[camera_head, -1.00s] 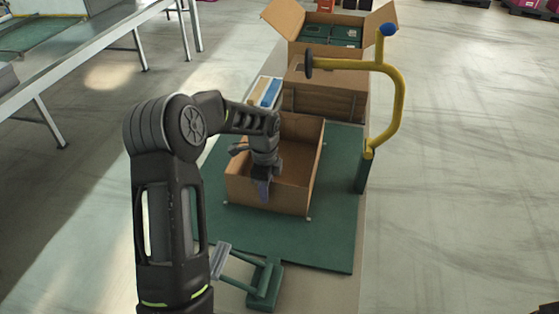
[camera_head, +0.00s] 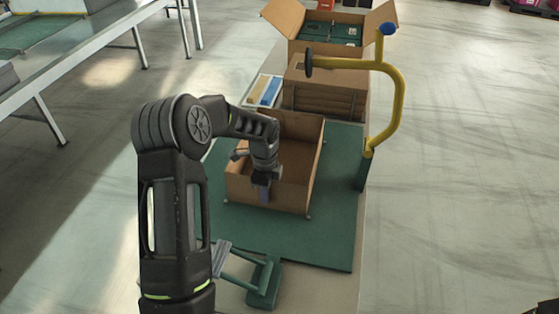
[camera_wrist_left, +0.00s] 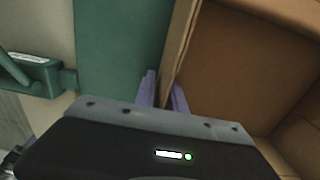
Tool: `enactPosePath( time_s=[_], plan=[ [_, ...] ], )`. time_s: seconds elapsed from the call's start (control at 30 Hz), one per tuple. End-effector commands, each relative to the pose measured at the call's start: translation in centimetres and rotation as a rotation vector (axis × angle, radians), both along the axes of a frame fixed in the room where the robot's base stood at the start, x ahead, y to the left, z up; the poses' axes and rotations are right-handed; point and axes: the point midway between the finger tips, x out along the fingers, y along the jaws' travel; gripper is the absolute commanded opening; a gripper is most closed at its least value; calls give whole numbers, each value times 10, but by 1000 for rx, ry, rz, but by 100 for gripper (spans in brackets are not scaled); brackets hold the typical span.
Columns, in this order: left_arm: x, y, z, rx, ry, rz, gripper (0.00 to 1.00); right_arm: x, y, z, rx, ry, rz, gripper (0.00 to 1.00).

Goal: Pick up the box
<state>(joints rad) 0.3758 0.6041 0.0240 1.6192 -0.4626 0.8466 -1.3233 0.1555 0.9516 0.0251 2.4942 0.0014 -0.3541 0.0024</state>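The box (camera_head: 302,185) is an open, empty-looking brown cardboard box, upright on a green mat (camera_head: 335,235). My left gripper (camera_head: 263,192) is at its near wall, pointing down. In the left wrist view my left gripper (camera_wrist_left: 165,92) has one purple finger on each side of the box's wall (camera_wrist_left: 178,50), close against the cardboard with no clear gap. It appears shut on that wall. The lower part of the fingers is hidden behind the gripper body. My right gripper is not in view.
A closed carton (camera_head: 325,88) and an open carton of green boxes (camera_head: 331,33) stand behind. A yellow curved post (camera_head: 399,100) rises at the right. A green stand (camera_head: 264,283) is in front. Blue and tan items (camera_head: 264,91) lie behind left.

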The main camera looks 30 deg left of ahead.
Motion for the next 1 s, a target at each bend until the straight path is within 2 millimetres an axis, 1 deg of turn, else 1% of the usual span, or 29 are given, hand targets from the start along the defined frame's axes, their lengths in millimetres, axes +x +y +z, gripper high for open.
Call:
enactPosePath(
  time_s=[0.03,0.17,1.0],
  plan=[
    [0,0,0,0,0,0,10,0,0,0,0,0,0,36],
    [0,0,0,0,0,0,0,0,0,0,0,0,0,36],
    [0,0,0,0,0,0,0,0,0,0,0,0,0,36]
  ],
)
